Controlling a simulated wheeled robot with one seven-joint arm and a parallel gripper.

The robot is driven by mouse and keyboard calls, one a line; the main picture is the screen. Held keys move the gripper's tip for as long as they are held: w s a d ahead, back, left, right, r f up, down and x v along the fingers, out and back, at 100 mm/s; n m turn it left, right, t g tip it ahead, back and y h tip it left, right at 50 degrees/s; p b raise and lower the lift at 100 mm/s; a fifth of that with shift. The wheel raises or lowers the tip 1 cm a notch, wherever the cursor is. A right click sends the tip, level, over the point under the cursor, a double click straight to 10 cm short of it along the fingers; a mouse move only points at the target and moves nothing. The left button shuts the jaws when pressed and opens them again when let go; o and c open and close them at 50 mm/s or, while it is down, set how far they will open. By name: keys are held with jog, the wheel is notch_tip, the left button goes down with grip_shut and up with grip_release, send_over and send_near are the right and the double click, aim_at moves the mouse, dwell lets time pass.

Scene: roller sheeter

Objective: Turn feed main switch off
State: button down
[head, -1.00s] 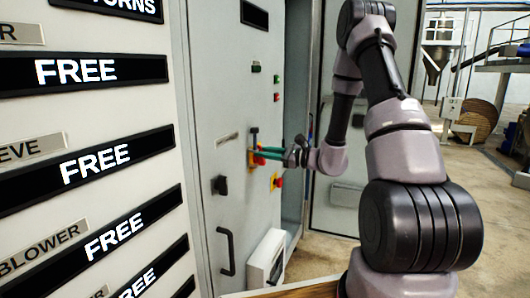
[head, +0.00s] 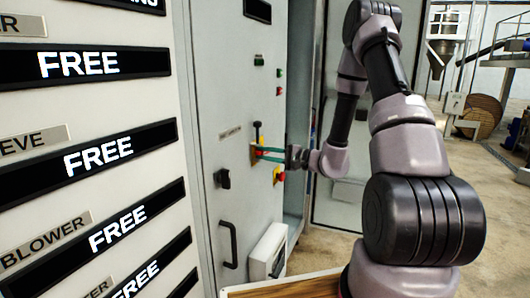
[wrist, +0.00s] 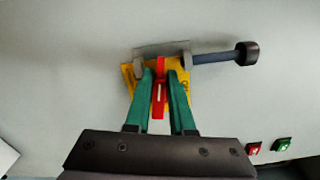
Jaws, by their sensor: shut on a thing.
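The feed main switch has a red handle (wrist: 160,88) on a yellow plate (wrist: 128,78), on the grey cabinet door. In the wrist view a grey bracket crosses the plate, and a dark lever with a black knob (wrist: 246,53) sticks out to the right. In the head view this lever (head: 257,132) stands upright above the switch. My gripper (wrist: 160,76) has its green fingers shut on the red handle, one on each side.
A red-and-yellow switch (head: 279,175) sits just below right of my gripper. A black knob (head: 222,179) and a door handle (head: 228,245) are lower on the door. Green and red buttons (wrist: 282,144) sit nearby.

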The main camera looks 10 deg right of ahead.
jog(key=shift+d+f+n, duration=0.15)
jog(key=shift+f+n, duration=0.2)
jog(key=shift+n, duration=0.85)
jog(key=shift+w+n, duration=0.1)
jog(key=shift+n, duration=0.2)
jog(key=c, duration=0.8)
grip_release()
jog(key=v, duration=1)
jog(key=shift+s+d, duration=0.25)
jog(key=shift+d, duration=0.05)
